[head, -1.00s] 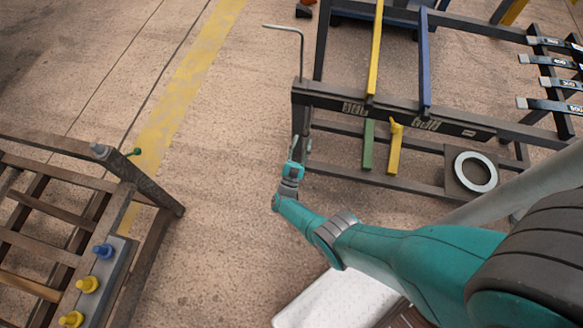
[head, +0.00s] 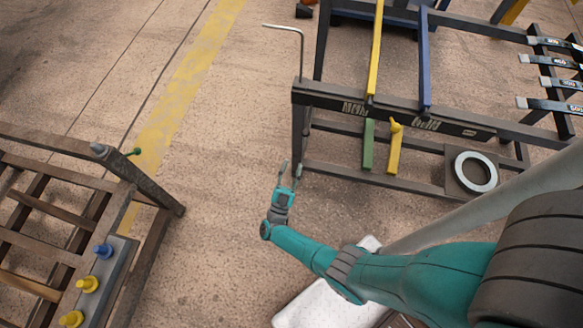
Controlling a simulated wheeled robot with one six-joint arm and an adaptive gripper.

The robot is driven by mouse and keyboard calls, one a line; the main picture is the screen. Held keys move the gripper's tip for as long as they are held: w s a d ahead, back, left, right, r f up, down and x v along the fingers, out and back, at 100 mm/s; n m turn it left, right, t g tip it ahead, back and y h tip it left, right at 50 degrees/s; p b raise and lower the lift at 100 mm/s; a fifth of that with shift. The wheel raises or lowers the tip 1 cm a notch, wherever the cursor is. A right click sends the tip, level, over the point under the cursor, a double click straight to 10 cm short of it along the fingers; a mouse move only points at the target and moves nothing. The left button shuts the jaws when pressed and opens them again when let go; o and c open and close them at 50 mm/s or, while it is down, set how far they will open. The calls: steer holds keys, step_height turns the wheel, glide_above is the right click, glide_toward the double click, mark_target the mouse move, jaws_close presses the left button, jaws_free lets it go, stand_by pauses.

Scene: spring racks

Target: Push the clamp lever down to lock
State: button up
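My gripper (head: 290,168) is in the middle of the head view, its two fingers spread apart with nothing seen between them. It is in front of the left leg of the dark rack, over or above the floor; I cannot tell its height. No part is clearly marked as the clamp lever. A yellow handle with a knob (head: 394,150) hangs from the rack's front bar, right of my gripper, beside a green bar (head: 368,145). A grey bent rod (head: 301,55) rises at the rack's left corner. A small green knob (head: 135,152) sits by a grey cylinder at the left rack.
The dark rack (head: 455,127) carries yellow and blue bars and a light ring (head: 476,172). A left rack (head: 60,148) has blue and yellow knobs (head: 88,284). A white slab (head: 325,303) lies below my arm. Floor between the racks is clear.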

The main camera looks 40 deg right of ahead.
steer(key=shift+d, duration=0.1)
steer(key=c, duration=0.6)
steer(key=shift+d, duration=0.15)
jaws_close()
step_height(320, 180, up, 8)
steer(key=n+y, duration=0.2)
steer(key=y, duration=0.2)
glide_above(306, 134)
steer(key=s, duration=0.1)
steer(key=shift+w+a+f, duration=0.2)
steer(key=shift+a+f, duration=0.05)
steer(key=shift+f, duration=0.5)
steer(key=shift+a+f, duration=0.1)
steer(key=shift+f, duration=0.9)
